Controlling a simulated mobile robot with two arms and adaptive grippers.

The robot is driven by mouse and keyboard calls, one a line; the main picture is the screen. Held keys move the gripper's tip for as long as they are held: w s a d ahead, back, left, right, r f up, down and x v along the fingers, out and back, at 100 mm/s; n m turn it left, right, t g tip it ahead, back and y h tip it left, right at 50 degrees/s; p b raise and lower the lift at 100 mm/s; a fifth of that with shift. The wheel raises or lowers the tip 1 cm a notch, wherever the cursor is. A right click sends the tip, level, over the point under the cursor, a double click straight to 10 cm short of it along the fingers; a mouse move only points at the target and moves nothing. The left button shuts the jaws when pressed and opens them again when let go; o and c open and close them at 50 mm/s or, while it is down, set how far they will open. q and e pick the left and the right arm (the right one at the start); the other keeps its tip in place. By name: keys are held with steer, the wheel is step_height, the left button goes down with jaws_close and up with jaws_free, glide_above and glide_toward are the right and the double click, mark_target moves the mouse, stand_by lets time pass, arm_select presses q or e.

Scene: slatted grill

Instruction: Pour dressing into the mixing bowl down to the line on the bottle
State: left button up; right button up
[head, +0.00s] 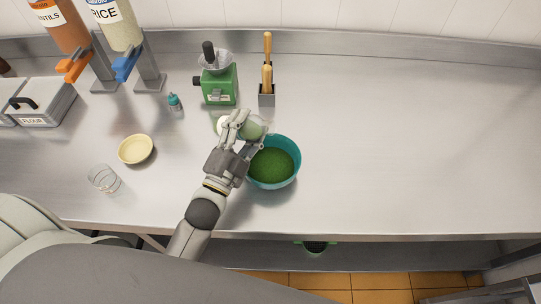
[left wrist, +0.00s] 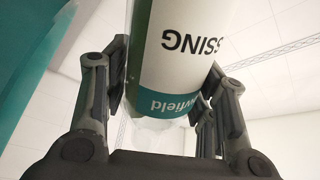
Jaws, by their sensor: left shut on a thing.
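The teal mixing bowl (head: 297,172) stands on the steel counter, with dark green contents inside. My left gripper (head: 245,127) is at the bowl's far left rim, shut on the dressing bottle (head: 254,129). The bottle looks tilted beside or over the rim; most of it is hidden by my fingers in the head view. In the left wrist view the bottle (left wrist: 185,45) sits between the fingers, its white and teal label upside down. The line on it and any stream cannot be made out. A teal surface, likely the bowl (left wrist: 25,60), fills the left edge. My right gripper is not in view.
A green grinder (head: 219,86) and a block with wooden handles (head: 267,92) stand behind the bowl. A cream bowl (head: 136,149), a clear glass (head: 104,179) and a small teal bottle (head: 175,103) are at left. The counter's right side is clear.

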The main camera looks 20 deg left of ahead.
arm_select(q)
steer(key=shift+w, duration=0.15)
steer(key=shift+s, duration=0.2)
steer(key=shift+w+a+m, duration=0.1)
steer(key=shift+w+m, duration=0.15)
steer(key=shift+m, duration=0.05)
steer(key=shift+s+b, duration=0.25)
steer(key=shift+b, duration=0.05)
steer(key=shift+w, duration=0.25)
steer(key=shift+s+m+h, duration=0.25)
steer(key=shift+m+h, duration=0.05)
steer(key=shift+m, duration=0.1)
steer(key=shift+w+f, duration=0.1)
steer(key=shift+w, duration=0.15)
steer(key=shift+s+b, duration=0.25)
steer(key=shift+b, duration=0.05)
steer(key=shift+w+m, duration=0.25)
steer(key=shift+m, duration=0.05)
